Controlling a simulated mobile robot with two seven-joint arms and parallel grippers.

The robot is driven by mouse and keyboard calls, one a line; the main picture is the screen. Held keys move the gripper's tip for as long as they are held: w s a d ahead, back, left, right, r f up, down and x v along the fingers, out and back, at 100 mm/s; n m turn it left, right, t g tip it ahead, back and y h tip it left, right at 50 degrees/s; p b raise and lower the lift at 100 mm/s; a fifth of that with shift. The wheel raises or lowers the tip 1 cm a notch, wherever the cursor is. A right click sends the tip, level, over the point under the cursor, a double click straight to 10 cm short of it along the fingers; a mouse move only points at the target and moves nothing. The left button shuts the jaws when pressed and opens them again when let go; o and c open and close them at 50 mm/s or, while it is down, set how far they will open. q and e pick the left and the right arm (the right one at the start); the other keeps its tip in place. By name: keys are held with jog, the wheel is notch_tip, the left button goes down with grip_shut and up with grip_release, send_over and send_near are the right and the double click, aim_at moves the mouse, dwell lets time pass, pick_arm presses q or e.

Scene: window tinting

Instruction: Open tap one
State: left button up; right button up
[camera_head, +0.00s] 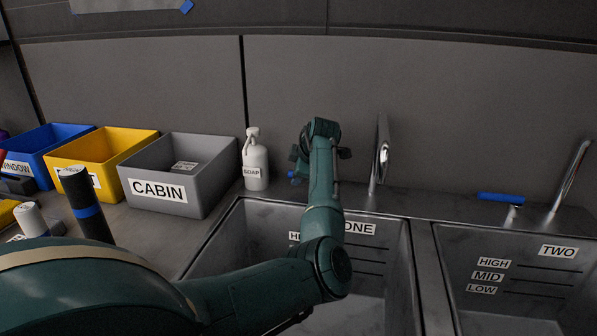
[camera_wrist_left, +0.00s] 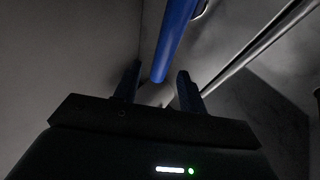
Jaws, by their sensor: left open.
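Tap one's tall curved metal spout (camera_head: 382,155) stands behind the sink labelled ONE (camera_head: 395,235). Its blue lever handle (camera_head: 294,160) shows only in part, left of my left arm's end; the arm hides the rest. In the left wrist view, the blue handle (camera_wrist_left: 178,38) runs down from the top edge, and its end lies in the gap between the fingers of my left gripper (camera_wrist_left: 158,84). The gripper is open, with a finger on each side; I cannot tell whether either touches. The spout (camera_wrist_left: 250,52) slants past on the right. My right gripper is not in view.
A white soap bottle (camera_head: 255,165) stands left of the tap. Grey CABIN (camera_head: 165,212), yellow (camera_head: 82,168) and blue WINDOW (camera_head: 42,160) bins line the counter. Tap two (camera_head: 568,180), with its blue handle (camera_head: 500,198), stands right, behind sink TWO (camera_head: 520,305).

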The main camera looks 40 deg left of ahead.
pick_arm(q)
jog(key=shift+w+a+f, duration=0.15)
jog(key=shift+a+f, duration=0.1)
jog(key=shift+f, duration=0.1)
grip_shut()
dwell(0.3)
